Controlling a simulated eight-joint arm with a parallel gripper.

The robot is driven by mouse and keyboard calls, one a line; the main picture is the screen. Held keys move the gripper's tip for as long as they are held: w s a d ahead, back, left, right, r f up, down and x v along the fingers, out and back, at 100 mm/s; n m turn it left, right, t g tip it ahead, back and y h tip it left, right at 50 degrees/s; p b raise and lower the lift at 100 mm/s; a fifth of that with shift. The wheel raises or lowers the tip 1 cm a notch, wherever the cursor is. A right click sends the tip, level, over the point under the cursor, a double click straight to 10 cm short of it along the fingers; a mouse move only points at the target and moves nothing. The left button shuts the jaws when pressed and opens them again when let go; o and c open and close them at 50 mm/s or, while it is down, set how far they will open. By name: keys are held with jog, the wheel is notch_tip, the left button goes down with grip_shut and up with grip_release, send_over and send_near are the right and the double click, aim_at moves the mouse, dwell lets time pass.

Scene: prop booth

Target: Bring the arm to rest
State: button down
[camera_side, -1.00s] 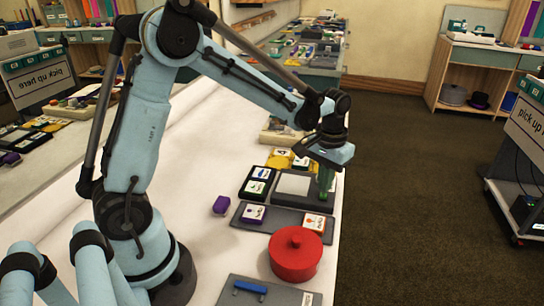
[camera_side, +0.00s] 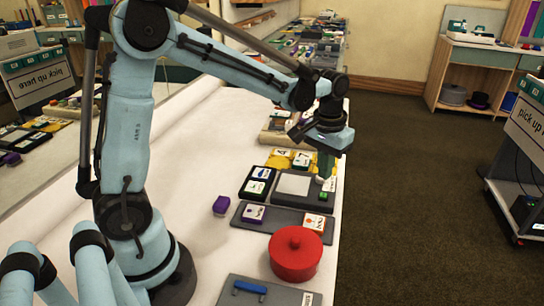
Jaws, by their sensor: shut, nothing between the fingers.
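My arm reaches over the white table (camera_side: 215,135) from the left. My gripper (camera_side: 324,172) points down at its far end, above the right part of a dark grey tray with a pale square (camera_side: 293,184). Its fingers are shut with nothing between them. A small white and green piece (camera_side: 329,184) sits on that tray just below the fingertips.
A red lidded pot (camera_side: 296,254) stands nearer, beside a grey plate with a blue handle (camera_side: 250,287). Yellow card blocks (camera_side: 280,158) sit behind. Open floor lies right.

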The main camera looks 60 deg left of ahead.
jog(key=s+r+m+t, duration=0.1)
jog(key=s+r+t, duration=0.1)
jog(key=s, duration=0.4)
jog(key=s+d+r+m+t, duration=0.1)
jog(key=s+r+t, duration=0.1)
jog(key=s+t, duration=0.2)
jog(key=shift+s+d+r+m+t, duration=0.3)
jog(key=shift+s+r+m+t, duration=0.1)
jog(key=shift+s, duration=0.5)
dwell(0.4)
